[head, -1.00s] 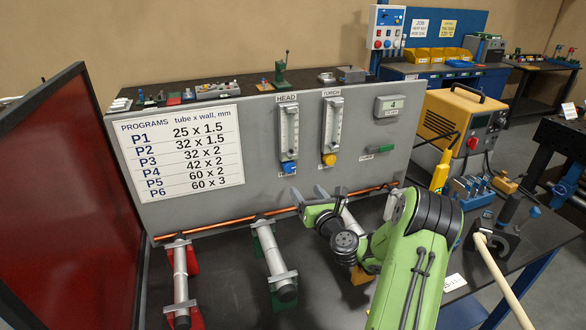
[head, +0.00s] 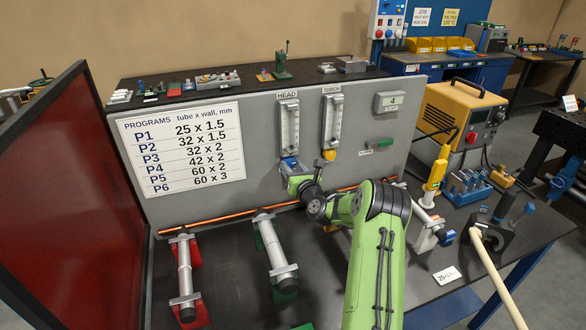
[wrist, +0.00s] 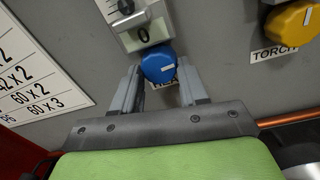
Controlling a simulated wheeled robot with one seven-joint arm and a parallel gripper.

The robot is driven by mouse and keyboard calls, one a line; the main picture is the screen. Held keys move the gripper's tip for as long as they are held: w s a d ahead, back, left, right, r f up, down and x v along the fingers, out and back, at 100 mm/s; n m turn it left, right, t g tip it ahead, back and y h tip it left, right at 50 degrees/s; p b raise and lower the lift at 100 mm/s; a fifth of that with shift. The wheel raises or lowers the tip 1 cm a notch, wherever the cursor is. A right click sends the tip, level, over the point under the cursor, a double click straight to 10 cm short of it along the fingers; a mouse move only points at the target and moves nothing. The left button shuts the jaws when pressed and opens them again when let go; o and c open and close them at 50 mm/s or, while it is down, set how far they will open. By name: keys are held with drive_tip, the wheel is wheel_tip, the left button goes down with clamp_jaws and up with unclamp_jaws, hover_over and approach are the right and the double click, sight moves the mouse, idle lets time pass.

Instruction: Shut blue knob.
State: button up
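In the head view the blue knob (head: 289,163) shows just above my gripper (head: 293,172), whose fingers are mostly hidden there. In the wrist view my gripper (wrist: 161,75) is open, its fingertips on either side of the knob. The left finger is very close to it; I cannot tell whether either touches. The HEAD flow meter (head: 289,128) has a dark float (wrist: 125,6) a little above its 0 mark.
The yellow TORCH knob (wrist: 292,21) is to the right on the same panel (head: 250,190). A copper tube (head: 215,222) runs along the panel's foot. Tube clamps (head: 184,265) stand on the bench below. A red screen (head: 60,190) is at the left.

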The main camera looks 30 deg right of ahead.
drive_tip(key=c, duration=0.5)
drive_tip(key=shift+c, duration=0.2)
drive_tip(key=shift+n, duration=0.4)
drive_tip(key=shift+d+n+b, duration=0.1)
drive_tip(key=shift+n+b, duration=1)
drive_tip(key=shift+n, duration=1.5)
drive_tip(key=o, duration=1.1)
drive_tip(key=shift+c, duration=0.2)
drive_tip(key=shift+s, duration=0.15)
